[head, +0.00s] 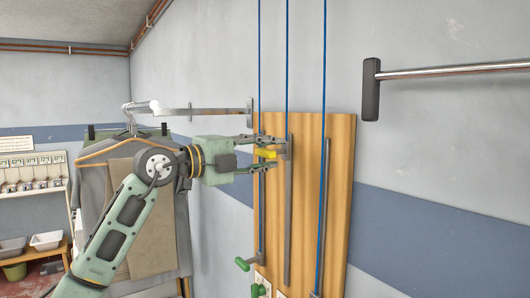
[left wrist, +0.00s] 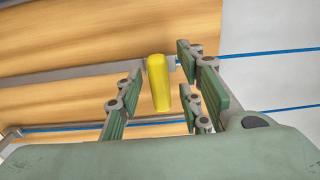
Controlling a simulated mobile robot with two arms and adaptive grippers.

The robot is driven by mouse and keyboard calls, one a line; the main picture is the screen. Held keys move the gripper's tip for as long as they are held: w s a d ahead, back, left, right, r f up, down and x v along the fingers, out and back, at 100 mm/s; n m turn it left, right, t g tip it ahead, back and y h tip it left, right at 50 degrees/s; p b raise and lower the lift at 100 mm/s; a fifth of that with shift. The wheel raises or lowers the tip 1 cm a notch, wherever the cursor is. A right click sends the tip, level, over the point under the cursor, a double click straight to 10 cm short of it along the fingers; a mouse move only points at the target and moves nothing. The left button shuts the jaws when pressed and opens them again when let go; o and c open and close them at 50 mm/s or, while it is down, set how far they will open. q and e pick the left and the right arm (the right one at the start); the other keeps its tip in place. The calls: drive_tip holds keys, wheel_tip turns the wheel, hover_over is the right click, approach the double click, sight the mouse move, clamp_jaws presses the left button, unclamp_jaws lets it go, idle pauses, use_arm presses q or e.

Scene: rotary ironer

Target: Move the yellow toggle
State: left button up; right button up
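The yellow toggle (head: 265,153) sticks out from a grey vertical rail (head: 288,225) on the wooden board (head: 340,165). In the left wrist view the toggle (left wrist: 158,83) stands between the finger pads, with gaps on both sides. My left gripper (head: 272,163) is open, with its fingers reaching toward the board on either side of the toggle. It also shows in the left wrist view (left wrist: 160,88), apart from the toggle. The far finger partly hides the rail's upper part in the head view. My right gripper is in neither view.
Blue cords (head: 287,60) run up the wall. A chrome bar with a black end (head: 371,90) juts in at right. Clothes (head: 150,240) hang behind my left arm. A shelf with white basins (head: 46,241) stands far left.

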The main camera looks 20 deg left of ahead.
use_arm(q)
clamp_jaws()
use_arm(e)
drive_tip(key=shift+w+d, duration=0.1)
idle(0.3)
